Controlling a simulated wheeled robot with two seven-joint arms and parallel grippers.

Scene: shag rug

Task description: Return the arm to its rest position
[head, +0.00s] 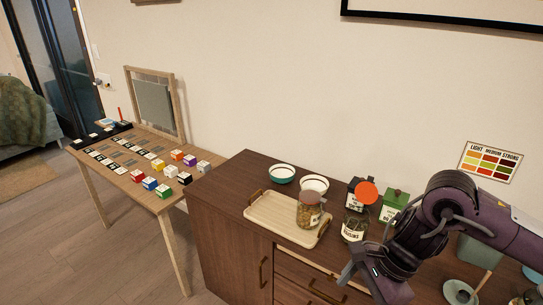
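My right arm (451,210) comes in from the right edge and bends down over the front of the wooden cabinet (225,200). My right gripper (366,283) hangs at the cabinet's front edge, beside the glass jar labelled raisins. Its fingers look apart, with nothing seen between them. The lower part of the gripper is near the bottom of the picture. My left gripper is not in view.
On the cabinet are a tray (262,212) with a filled jar (308,211), two bowls (281,173), the raisins jar (354,227), a dark canister (353,188) and a green canister (394,203). A cup and saucer (458,292) sit close below the arm. A side table (115,165) holds several coloured blocks.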

